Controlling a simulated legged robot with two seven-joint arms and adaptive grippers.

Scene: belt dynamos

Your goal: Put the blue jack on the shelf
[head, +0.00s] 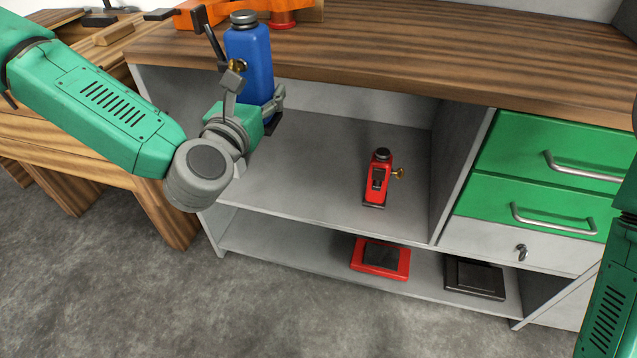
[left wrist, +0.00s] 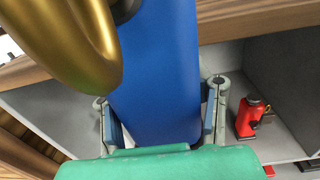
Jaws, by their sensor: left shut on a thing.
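The blue jack (head: 250,58) is a tall blue block with a dark cap and a brass knob, held upright in front of the cabinet. My left gripper (head: 256,104) is shut on its lower part. In the left wrist view the blue jack (left wrist: 160,75) fills the middle, with my left gripper's fingers (left wrist: 162,118) on both sides of it. The shelf (head: 300,175) is the grey open compartment under the wooden top, behind and below the jack. My right gripper does not show; only a piece of my green right arm is at the right edge.
A red jack (head: 378,180) stands on the shelf to the right; it also shows in the left wrist view (left wrist: 248,117). The wooden top (head: 400,60) overhangs the shelf. Green drawers (head: 545,150) are at the right. A red item (head: 380,259) and a black item (head: 474,279) lie on the lower shelf.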

